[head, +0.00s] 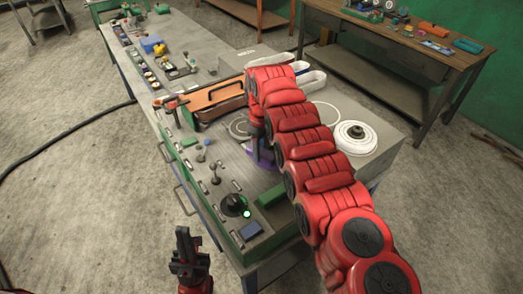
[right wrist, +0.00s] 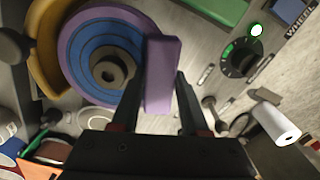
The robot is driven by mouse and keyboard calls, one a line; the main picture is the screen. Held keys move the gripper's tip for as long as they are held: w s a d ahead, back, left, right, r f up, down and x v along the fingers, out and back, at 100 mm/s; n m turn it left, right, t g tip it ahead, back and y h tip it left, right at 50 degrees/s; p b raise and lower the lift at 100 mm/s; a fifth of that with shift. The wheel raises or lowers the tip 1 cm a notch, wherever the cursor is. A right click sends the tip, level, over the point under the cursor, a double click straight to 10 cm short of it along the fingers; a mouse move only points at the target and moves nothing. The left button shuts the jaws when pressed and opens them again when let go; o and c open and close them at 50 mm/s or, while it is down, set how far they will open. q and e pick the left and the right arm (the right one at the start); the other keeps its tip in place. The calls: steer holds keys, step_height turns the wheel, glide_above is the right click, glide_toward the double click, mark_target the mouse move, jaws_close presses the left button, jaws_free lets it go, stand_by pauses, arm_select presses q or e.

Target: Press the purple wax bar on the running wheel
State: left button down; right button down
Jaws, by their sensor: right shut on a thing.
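The purple wax bar (right wrist: 162,72) is between the fingers of my right gripper (right wrist: 157,88), which is shut on it. In the right wrist view the bar's long edge lies over the right rim of the wheel (right wrist: 78,48), which has blue and purple rings around a dark hub. I cannot tell whether bar and wheel touch. In the head view my right arm hides most of the wheel and bar, and only a little purple shows below the gripper. My left gripper (head: 187,240) is apart from the bench at the lower middle, fingers up; its opening is unclear.
A dark knob (head: 234,204) with a lit green light sits on the bench (head: 225,165) front; it also shows in the right wrist view (right wrist: 240,60). A yellow curved guard (right wrist: 45,65) wraps the wheel's left side.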

stand_by(0.5)
steer(key=shift+r+p, duration=0.65)
steer(key=shift+r, duration=0.65)
step_height(320, 180, up, 6)
steer(key=p, duration=0.5)
steer(key=shift+f, duration=0.2)
steer(key=shift+f, duration=0.15)
